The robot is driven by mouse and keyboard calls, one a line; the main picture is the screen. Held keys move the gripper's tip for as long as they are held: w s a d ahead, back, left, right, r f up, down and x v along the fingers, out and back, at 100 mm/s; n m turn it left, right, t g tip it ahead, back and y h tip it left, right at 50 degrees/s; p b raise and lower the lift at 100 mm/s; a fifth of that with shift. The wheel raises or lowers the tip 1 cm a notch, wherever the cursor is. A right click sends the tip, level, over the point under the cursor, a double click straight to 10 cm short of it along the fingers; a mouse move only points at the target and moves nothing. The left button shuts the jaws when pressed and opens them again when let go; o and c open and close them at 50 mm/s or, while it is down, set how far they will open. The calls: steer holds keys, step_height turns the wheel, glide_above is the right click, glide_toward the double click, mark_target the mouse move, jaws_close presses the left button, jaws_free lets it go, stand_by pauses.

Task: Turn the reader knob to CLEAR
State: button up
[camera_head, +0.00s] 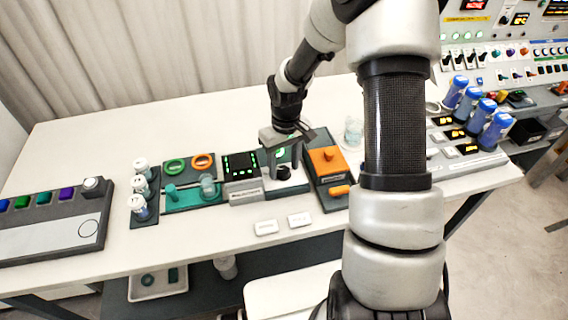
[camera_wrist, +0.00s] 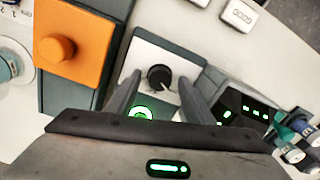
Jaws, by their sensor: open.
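The reader knob (camera_wrist: 159,77) is a small round black knob with a pale pointer line, set on a white plate in the wrist view. In the head view the knob (camera_head: 284,172) shows dark, just below my gripper. My gripper (camera_wrist: 162,90) is open, with one finger on each side of the knob in the picture; I cannot tell whether they touch it. It also shows in the head view (camera_head: 290,150). A round green-lit display (camera_wrist: 142,112) sits beside the knob, partly hidden by my gripper. The knob's markings are too small to read.
An orange block with a round knob (camera_wrist: 72,48) stands close on one side. A dark unit with green lights (camera_head: 240,168) stands on the other. Capped vials (camera_head: 141,185) stand further left.

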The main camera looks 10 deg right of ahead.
mark_target(286, 169)
step_height(286, 169, up, 18)
steer(key=shift+d+f+p, duration=0.25)
steer(key=shift+p, duration=0.05)
stand_by(0.4)
steer(key=s+r+m+t+p, duration=0.1)
steer(key=s+r+t, duration=0.1)
steer(key=s+r, duration=0.5)
steer(key=s+r+m+t, duration=0.2)
steer(key=s+r, duration=0.5)
steer(key=s, duration=0.7)
steer(key=shift+s+a+r+t+p, duration=0.15)
steer(key=shift+a+r+t+p, duration=0.2)
steer(key=shift+t, duration=0.45)
